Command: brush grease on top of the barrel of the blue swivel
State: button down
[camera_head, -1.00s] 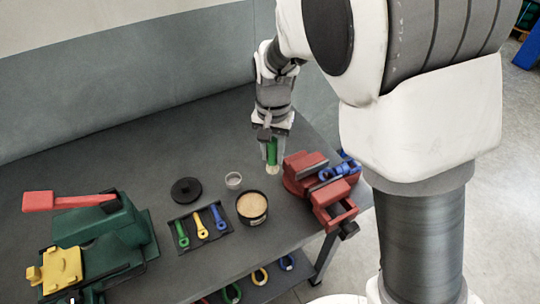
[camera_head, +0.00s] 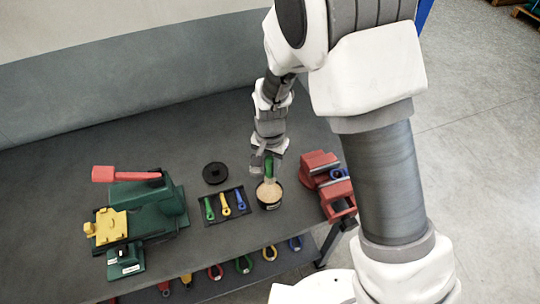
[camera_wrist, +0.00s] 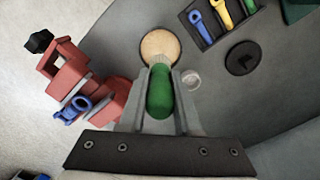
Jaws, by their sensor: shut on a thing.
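My gripper (camera_head: 268,158) is shut on a brush (camera_wrist: 159,92) with a green handle, which also shows in the head view (camera_head: 269,168). The brush points down, and its pale bristles are at the open round tub of tan grease (camera_head: 269,203). In the wrist view the bristle end overlaps the near edge of the grease tub (camera_wrist: 160,32). I cannot tell how deep the bristles reach. The blue swivel (camera_wrist: 77,111) sits at the red vise (camera_wrist: 90,80), left of my gripper in the wrist view. In the head view the vise (camera_head: 318,162) partly hides the swivel (camera_head: 338,174).
A tray (camera_head: 243,215) with green, yellow and blue swivels lies beside the tub. A black round lid (camera_head: 215,173) and a small clear cup (camera_wrist: 191,79) lie nearby. A green machine (camera_head: 150,205) with a red lever stands at left. Several coloured pieces hang below the table's front edge.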

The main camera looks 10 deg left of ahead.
aim_at(269, 182)
jog(key=shift+s+f, duration=0.1)
jog(key=shift+f, duration=0.15)
jog(key=shift+f+b, duration=2)
jog(key=shift+f, duration=0.8)
jog(key=shift+f+b, duration=0.55)
jog(key=shift+f, duration=0.05)
jog(key=shift+r+p, duration=2.35)
jog(key=shift+r, duration=1.25)
